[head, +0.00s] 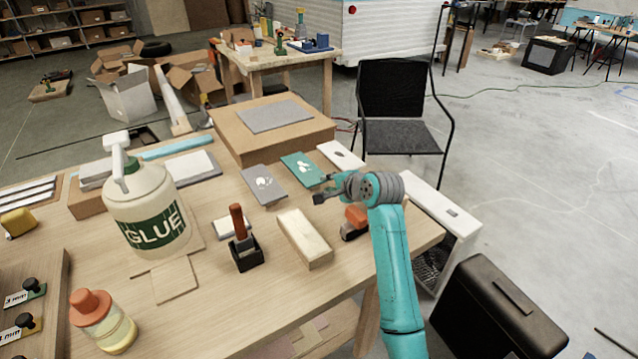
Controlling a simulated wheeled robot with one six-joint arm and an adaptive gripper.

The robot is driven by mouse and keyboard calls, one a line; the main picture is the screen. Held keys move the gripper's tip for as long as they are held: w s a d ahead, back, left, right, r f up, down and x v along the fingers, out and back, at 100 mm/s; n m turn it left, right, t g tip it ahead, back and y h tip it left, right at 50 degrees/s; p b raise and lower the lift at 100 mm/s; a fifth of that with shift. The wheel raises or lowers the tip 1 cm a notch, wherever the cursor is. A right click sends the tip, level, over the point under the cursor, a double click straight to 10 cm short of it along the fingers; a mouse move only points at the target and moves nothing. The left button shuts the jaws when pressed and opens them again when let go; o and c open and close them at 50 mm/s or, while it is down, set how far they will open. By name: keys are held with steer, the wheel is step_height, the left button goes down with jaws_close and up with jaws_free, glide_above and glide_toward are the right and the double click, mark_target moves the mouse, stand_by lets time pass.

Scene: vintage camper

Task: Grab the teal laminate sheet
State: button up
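The teal laminate sheet (293,160) lies flat on the wooden workbench, between a grey sheet and a white sheet. It has pale marks on its face. My gripper (321,188) is just in front of and to the right of its near end, with its fingers pointing left. The fingers look apart, with nothing visible between them. The gripper is small in the view, and I cannot tell its height above the bench. The near right corner of the teal sheet is close to or partly behind the fingers.
The grey sheet (262,184) lies left of the teal one, the white sheet (341,154) right. A cardboard box (240,145) stands behind. A wooden block (305,238), an orange-and-black tool (354,222) and a wood-handled tool in a black holder (244,248) are nearer. A glue jug (143,215) stands left.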

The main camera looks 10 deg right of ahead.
mark_target(318, 183)
steer(key=shift+x, duration=3.05)
steer(key=shift+s, duration=0.1)
jaws_close()
steer(key=shift+r, duration=1.2)
steer(key=s+f+v, duration=0.1)
steer(key=f+v, duration=0.1)
steer(key=v, duration=1.2)
steer(key=shift+s+d, duration=0.3)
steer(key=shift+s, duration=0.15)
